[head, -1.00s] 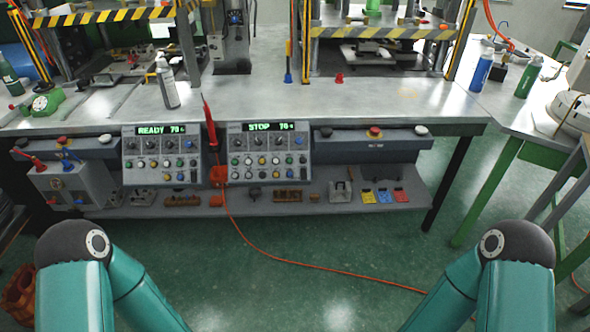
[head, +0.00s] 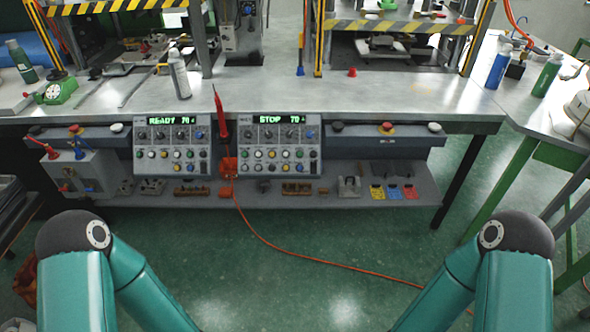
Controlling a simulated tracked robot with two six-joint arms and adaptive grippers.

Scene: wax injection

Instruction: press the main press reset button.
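Two control panels hang at the front of the grey workbench. The left control panel (head: 172,170) shows READY in green, and the right control panel (head: 282,172) shows STOP. Each carries rows of knobs and small coloured buttons. The labels are too small to read, so I cannot tell which button is the main press reset button. Both my arms show at the bottom corners, well apart from the panels. Neither gripper is in view.
A red tool (head: 219,115) stands between the panels, and an orange cable (head: 270,244) runs from there across the floor. Button bars flank the panels; the right bar (head: 362,142) has a red button (head: 387,127). The green floor before the bench is otherwise clear.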

